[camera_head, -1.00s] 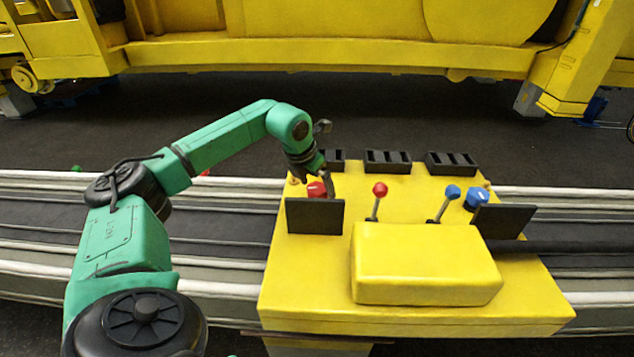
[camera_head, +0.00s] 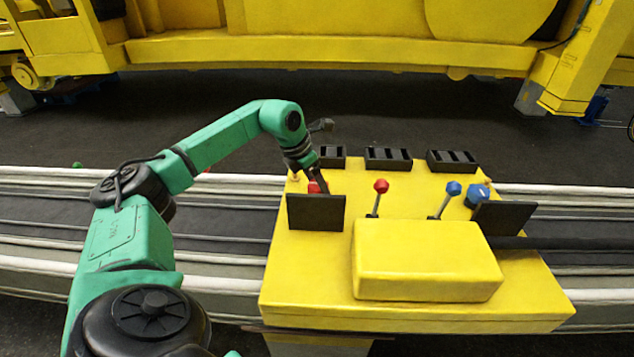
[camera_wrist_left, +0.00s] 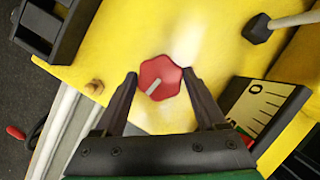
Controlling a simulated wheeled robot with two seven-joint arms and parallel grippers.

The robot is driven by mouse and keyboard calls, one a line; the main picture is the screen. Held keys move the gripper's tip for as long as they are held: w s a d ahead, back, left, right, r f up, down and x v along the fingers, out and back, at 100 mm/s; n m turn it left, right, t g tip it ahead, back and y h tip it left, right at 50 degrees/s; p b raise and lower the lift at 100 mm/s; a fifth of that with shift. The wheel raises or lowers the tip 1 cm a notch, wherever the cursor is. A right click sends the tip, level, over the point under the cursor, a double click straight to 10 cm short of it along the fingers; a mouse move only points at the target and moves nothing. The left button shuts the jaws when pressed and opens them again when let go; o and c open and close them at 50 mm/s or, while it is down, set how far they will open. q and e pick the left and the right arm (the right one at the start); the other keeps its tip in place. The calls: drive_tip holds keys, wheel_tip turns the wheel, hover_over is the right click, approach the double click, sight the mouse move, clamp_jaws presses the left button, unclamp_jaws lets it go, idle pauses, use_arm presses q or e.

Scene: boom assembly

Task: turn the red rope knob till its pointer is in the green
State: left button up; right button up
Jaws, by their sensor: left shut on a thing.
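The red rope knob (camera_wrist_left: 160,78) is six-sided with a pale grey line that points toward the lower left in the left wrist view. My left gripper (camera_wrist_left: 160,74) has one finger on each side of it and is shut on it. In the head view the knob (camera_head: 314,187) shows only partly, behind a black panel (camera_head: 316,213) and my left gripper (camera_head: 319,184). In the wrist view a pale dial (camera_wrist_left: 257,112) with dark ticks and a 0 lies to the right. My right gripper is not in view.
The yellow console (camera_head: 300,290) also carries a red-topped lever (camera_head: 381,187), a blue-topped lever (camera_head: 453,189), a blue knob (camera_head: 479,196) and black slotted boxes (camera_head: 388,158) along its back. A raised yellow block (camera_head: 428,262) stands in front of the levers.

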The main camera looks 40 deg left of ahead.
use_arm(q)
drive_tip(key=o, duration=1.3)
drive_tip(key=shift+r, duration=0.15)
drive_tip(key=b+v, duration=0.1)
drive_tip(key=v, duration=1.3)
drive_tip(key=shift+s+a+r, duration=0.15)
drive_tip(key=shift+s, duration=0.05)
